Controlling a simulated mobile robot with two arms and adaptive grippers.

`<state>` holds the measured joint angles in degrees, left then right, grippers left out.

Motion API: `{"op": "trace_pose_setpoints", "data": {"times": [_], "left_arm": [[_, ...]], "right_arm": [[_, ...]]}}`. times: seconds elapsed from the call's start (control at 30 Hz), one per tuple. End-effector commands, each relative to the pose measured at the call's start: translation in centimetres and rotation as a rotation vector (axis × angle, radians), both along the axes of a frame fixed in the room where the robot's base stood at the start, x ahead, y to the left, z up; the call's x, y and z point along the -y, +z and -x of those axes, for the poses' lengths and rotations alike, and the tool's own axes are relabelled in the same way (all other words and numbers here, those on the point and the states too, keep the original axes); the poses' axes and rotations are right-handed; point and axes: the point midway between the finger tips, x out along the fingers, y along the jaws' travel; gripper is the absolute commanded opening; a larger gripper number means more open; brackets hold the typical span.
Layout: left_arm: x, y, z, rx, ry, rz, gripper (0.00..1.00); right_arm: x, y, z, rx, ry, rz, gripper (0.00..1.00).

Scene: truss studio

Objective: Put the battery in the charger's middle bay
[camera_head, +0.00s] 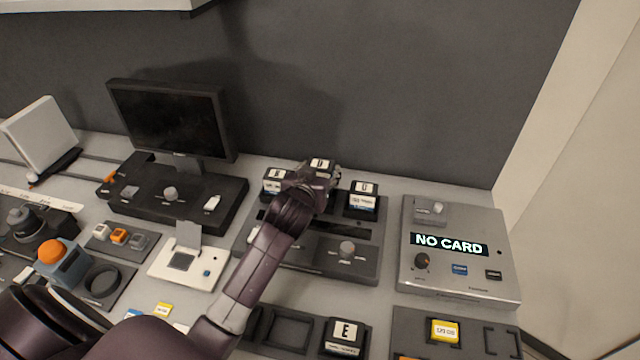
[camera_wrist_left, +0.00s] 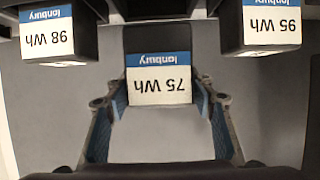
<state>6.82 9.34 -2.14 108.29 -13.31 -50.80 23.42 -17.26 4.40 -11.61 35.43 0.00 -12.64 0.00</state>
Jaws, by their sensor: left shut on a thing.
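My left gripper (camera_head: 316,177) is shut on a dark battery with a white label marked D (camera_head: 320,163). In the left wrist view the fingers grip this battery, labelled 75 Wh (camera_wrist_left: 160,86), from both sides. It is at the middle of the charger (camera_head: 322,262), between two other batteries. The left neighbour (camera_head: 277,185) and the right neighbour, marked U (camera_head: 363,200), stand apart from it. They show in the left wrist view as 98 Wh (camera_wrist_left: 47,38) and 95 Wh (camera_wrist_left: 272,25). My gripper hides the middle bay, so I cannot tell how deep the battery is. My right gripper is not in view.
A grey panel reading NO CARD (camera_head: 448,244) is right of the charger. A monitor (camera_head: 172,118) stands to the left, and a dark wall rises behind.

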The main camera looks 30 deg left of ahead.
Motion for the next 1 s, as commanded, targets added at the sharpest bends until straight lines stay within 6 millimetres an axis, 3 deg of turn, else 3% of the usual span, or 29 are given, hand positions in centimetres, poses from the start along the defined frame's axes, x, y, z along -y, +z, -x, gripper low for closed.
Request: {"op": "trace_pose_setpoints", "data": {"times": [0.17, 0.43, 0.87, 0.9, 1.0], "left_arm": [[0.0, -1.0, -0.1, 0.005, 0.001, -0.002, 0.06], [0.0, -4.6, -0.1, 0.004, 0.0, 0.0, 0.06], [0.0, -5.3, -0.1, 0.007, -0.001, 0.0, 0.06], [0.0, -5.7, 0.0, 0.001, 0.0, 0.001, 0.51], [0.0, -5.6, 0.0, 0.001, 0.001, 0.0, 0.62]], "right_arm": [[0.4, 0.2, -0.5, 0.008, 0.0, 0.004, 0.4], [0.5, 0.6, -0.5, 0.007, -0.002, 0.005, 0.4], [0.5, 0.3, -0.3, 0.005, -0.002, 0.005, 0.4], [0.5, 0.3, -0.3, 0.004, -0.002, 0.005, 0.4], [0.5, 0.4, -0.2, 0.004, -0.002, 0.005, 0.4]]}}
